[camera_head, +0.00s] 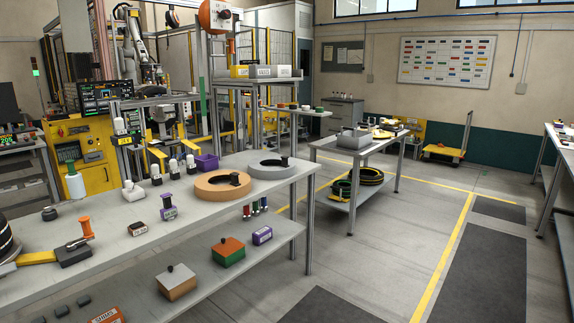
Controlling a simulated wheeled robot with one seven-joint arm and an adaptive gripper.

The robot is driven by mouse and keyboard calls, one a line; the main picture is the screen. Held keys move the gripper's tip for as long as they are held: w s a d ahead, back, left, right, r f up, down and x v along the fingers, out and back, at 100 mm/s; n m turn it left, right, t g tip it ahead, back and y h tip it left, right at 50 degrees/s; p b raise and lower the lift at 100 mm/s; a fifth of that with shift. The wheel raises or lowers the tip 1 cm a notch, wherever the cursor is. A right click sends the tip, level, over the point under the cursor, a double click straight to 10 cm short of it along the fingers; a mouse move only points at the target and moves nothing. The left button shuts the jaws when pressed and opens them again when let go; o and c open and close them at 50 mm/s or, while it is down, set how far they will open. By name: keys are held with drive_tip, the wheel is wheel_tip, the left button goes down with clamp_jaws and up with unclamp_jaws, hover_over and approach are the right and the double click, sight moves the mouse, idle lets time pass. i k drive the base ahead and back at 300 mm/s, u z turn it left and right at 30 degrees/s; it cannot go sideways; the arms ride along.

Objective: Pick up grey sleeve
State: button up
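A flat grey ring (283,172) lies at the far right end of the long grey workbench, with a small black knob-like piece at its rim. It is the largest grey round part on the bench, but I cannot tell for sure that it is the grey sleeve. An orange-tan ring (211,191) lies beside it to the left, also with a small black piece at its rim. My gripper is not in view, so its state and its place relative to the ring are hidden.
The workbench (110,222) also holds a purple bin (207,162), white bottles, an orange-topped clamp and a purple spool-like piece (168,207). Boxes stand on its lower shelf. A grey cart (358,153) stands behind at right. The floor (400,225) in the middle is clear.

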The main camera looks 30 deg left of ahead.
sight(288, 167)
drive_tip(key=z, duration=0.15)
drive_tip(key=i, duration=1.5)
drive_tip(key=u, duration=0.55)
drive_tip(key=i, duration=1.25)
drive_tip(key=u, duration=0.85)
